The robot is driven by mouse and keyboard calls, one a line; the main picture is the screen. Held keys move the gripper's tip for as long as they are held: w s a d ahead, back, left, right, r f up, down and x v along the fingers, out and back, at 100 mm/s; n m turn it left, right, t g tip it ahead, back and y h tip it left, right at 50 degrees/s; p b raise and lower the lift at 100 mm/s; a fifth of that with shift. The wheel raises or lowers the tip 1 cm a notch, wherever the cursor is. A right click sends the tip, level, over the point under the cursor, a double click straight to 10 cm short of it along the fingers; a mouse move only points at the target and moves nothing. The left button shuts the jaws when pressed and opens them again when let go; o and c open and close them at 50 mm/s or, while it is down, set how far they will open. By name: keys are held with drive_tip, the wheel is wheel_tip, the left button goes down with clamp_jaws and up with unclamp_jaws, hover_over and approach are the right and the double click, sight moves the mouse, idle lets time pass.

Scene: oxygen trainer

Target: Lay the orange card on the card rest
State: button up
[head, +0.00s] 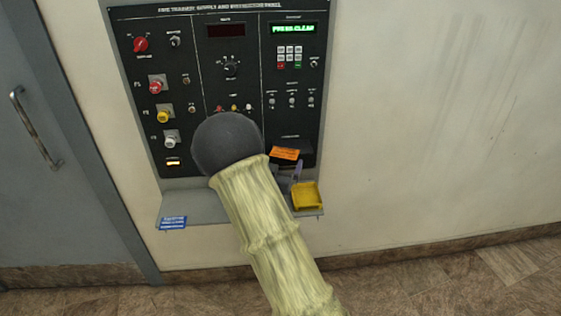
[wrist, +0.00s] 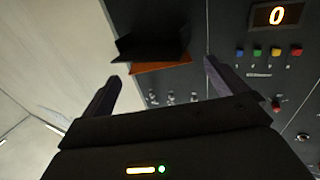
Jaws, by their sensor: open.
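The orange card (head: 285,153) sits at a dark holder low on the panel's right section, at its lower right edge. In the wrist view the orange card (wrist: 160,67) shows as a strip beside the dark holder (wrist: 152,43). My gripper (head: 287,172) is open and empty just below the card, partly hidden by my arm. In the wrist view its fingertips (wrist: 161,70) stand apart on either side of the card's strip; whether they touch it I cannot tell. A yellow tray (head: 306,196) is on the shelf; whether it is the card rest I cannot tell.
A grey shelf (head: 200,206) runs under the black panel (head: 190,90), with a blue card (head: 172,222) at its left front. Knobs, coloured buttons and switches cover the panel. A grey door (head: 45,200) is at the left. Bare wall (head: 430,130) lies to the right.

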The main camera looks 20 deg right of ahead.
drive_tip(key=b+v, duration=0.1)
drive_tip(key=v, duration=0.9)
drive_tip(key=shift+s, duration=0.25)
drive_tip(key=shift+a, duration=0.1)
drive_tip(key=s+a+f+n+g+y, duration=0.4)
drive_tip(key=s+a+f+g+y, duration=0.15)
drive_tip(key=y, duration=0.45)
drive_tip(key=s+r+n+g+y, duration=0.1)
drive_tip(key=s+n+g, duration=0.2)
drive_tip(key=s, duration=1)
drive_tip(key=g, duration=0.3)
drive_tip(key=shift+a+r+n, duration=0.2)
drive_tip(key=shift+n, duration=0.2)
drive_tip(key=shift+c, duration=0.5)
